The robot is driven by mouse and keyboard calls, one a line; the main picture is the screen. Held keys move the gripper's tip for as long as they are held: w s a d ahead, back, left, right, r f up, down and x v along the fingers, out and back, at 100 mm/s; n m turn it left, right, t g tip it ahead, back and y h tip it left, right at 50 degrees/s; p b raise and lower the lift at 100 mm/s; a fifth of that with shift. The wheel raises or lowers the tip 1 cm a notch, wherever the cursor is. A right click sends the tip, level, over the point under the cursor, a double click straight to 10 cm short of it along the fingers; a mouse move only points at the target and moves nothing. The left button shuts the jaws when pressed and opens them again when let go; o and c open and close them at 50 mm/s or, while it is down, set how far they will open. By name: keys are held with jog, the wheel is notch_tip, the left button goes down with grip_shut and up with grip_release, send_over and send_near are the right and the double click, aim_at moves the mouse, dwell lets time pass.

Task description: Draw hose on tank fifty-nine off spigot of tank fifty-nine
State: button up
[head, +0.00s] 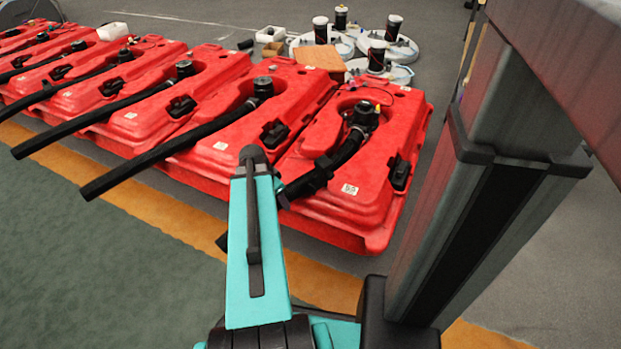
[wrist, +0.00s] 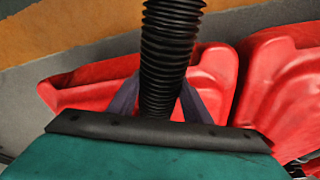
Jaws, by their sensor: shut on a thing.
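Tank fifty-nine (head: 325,215) is the red tank at the near right end of the row; its small white label seems to read 59. Its black ribbed hose (head: 346,152) runs from the dark spigot (head: 364,116) on the tank's top down toward the front. The hose's upper end appears to meet the spigot; I see no gap. My gripper (head: 308,181) is shut on the hose over the tank's front part, partly hidden by my arm. In the wrist view the hose (wrist: 170,50) passes between the two fingers. The spigot does not show clearly there.
Several similar red tanks (head: 225,138) stand in a row to the left, their black hoses (head: 165,148) sticking out over the floor. Round white bases with dark cylinders (head: 377,57) and a brown box (head: 318,58) stand behind. Floor in front is clear, with an orange stripe (head: 150,205).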

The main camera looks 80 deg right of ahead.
jog(key=shift+w+a, duration=0.1)
jog(key=shift+a, duration=0.25)
jog(key=o, duration=1.9)
jog(key=shift+r, duration=0.1)
jog(key=shift+p+v, duration=2.7)
jog(key=shift+v, duration=0.7)
jog(key=shift+d+r, duration=0.1)
jog(key=shift+r, duration=0.1)
